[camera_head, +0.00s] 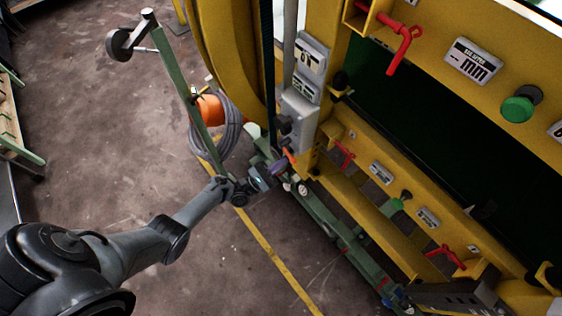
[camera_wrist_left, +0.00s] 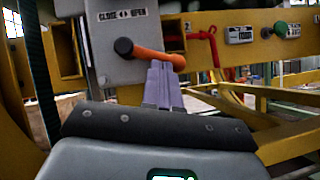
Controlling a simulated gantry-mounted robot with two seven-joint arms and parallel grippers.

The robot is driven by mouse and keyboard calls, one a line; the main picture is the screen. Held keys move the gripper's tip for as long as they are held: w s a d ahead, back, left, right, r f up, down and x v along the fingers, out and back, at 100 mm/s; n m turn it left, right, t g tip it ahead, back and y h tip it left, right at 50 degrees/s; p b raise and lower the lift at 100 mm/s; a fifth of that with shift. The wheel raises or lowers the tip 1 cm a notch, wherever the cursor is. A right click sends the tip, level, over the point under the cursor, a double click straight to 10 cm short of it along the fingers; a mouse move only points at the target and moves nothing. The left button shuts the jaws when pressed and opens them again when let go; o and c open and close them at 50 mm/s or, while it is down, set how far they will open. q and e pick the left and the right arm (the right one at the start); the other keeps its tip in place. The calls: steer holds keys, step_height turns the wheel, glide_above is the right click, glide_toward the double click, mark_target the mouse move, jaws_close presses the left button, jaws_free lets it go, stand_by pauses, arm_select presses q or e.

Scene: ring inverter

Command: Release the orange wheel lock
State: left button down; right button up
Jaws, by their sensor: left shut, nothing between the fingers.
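An orange lever (camera_wrist_left: 152,55) with a dark round end shows in the left wrist view, in front of a grey plate (camera_wrist_left: 125,17) marked CLOSE and OPEN. In the head view an orange piece (camera_head: 289,155) shows just beyond my left gripper (camera_head: 281,167). My left gripper's pale purple fingers (camera_wrist_left: 162,68) are shut with nothing between them. Their tips are at the lever's right part, just below it in the picture; I cannot tell whether they touch it. My right gripper is not in view.
The yellow machine frame (camera_head: 355,195) carries red handles (camera_head: 404,48) and green knobs (camera_head: 518,107) on the right. A green trolley rail (camera_head: 335,225) runs low along it. A grey hose coil (camera_head: 228,135) with an orange drum (camera_head: 209,108) hangs nearby.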

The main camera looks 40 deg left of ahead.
arm_select(q)
steer(key=shift+f, duration=0.15)
steer(key=w+a+f+b+v, duration=0.1)
steer(key=b+v, duration=0.5)
steer(key=v, duration=0.6)
steer(key=shift+a+f+b, duration=0.3)
steer(key=shift+f+b, duration=0.1)
steer(key=shift+f, duration=0.05)
steer(key=shift+w, duration=0.15)
